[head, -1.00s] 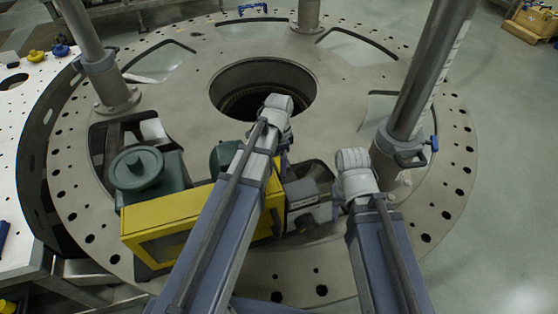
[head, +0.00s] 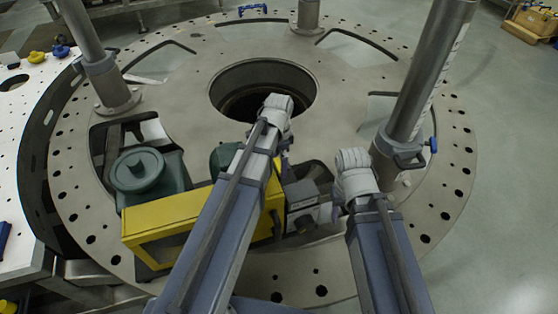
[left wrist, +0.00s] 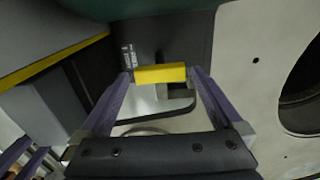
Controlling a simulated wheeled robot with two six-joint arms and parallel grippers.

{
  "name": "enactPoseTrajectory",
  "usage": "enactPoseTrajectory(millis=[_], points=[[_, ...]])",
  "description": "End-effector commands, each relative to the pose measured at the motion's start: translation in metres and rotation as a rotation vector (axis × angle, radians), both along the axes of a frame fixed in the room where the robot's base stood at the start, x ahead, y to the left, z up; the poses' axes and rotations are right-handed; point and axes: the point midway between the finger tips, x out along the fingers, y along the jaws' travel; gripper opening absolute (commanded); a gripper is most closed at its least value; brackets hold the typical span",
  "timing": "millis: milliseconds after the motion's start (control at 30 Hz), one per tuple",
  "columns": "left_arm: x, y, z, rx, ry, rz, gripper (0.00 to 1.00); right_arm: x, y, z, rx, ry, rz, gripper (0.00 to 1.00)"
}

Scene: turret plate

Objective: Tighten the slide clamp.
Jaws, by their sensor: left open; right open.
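A short yellow bar (left wrist: 160,73) shows in the left wrist view, in front of a dark block; it may be the slide clamp's handle, but I cannot tell for sure. My left gripper (left wrist: 161,80) is open, its two purple fingers on either side of the bar. I cannot tell whether they touch it. In the head view the left fingers are mostly hidden below the wrist, near a small grey block (head: 301,194). My right gripper (head: 338,210) is mostly hidden by its own wrist, to the right of that block; it is open and appears empty.
A yellow-framed machine (head: 150,218) with a green round cap (head: 137,170) stands on the turret plate (head: 180,90), left of my arms. A thick post (head: 425,90) rises close to my right arm. The plate has a large central hole and several cutouts.

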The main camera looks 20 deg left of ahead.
Motion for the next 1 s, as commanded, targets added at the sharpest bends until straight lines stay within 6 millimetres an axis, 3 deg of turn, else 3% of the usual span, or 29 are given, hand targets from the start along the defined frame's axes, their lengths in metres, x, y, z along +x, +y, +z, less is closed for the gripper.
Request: enactPoseTrajectory(millis=[500, 1000], points=[[0.000, 0.000, 0.067, 0.000, 0.000, -0.001, 1.00, 0.000, 0.000, 0.067, 0.002, 0.000, -0.009, 0.50], [0.000, 0.000, 0.071, 0.000, 0.000, -0.001, 1.00, 0.000, 0.000, 0.071, 0.002, -0.001, -0.011, 0.50]])
